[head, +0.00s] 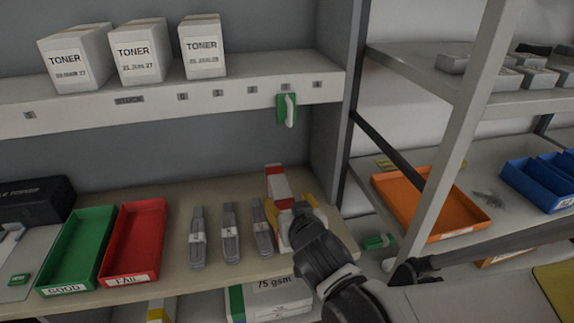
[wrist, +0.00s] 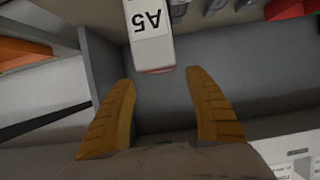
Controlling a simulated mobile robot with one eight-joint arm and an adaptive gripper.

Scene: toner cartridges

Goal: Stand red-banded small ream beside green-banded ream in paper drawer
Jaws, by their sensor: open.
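The red-banded small ream (head: 278,183) stands upright on the worktop in the head view, white with a red band and partly hidden by my gripper. In the wrist view a white pack marked A5 (wrist: 150,35) with a reddish near end lies just ahead of the fingertips, roughly between their lines. My gripper (head: 294,208) is open, its yellow fingers spread around or close to the ream; contact cannot be told. It also shows in the wrist view (wrist: 160,77). The green-banded ream (head: 280,297), marked 75 gsm, lies below the worktop's front edge, partly hidden by my arm.
Several grey staplers or similar tools (head: 230,233) stand in a row left of the ream. A red FAIL tray (head: 134,240) and a green GOOD tray (head: 76,250) are further left. Toner boxes (head: 138,52) stand on the shelf above. An upright post (head: 330,110) is close right.

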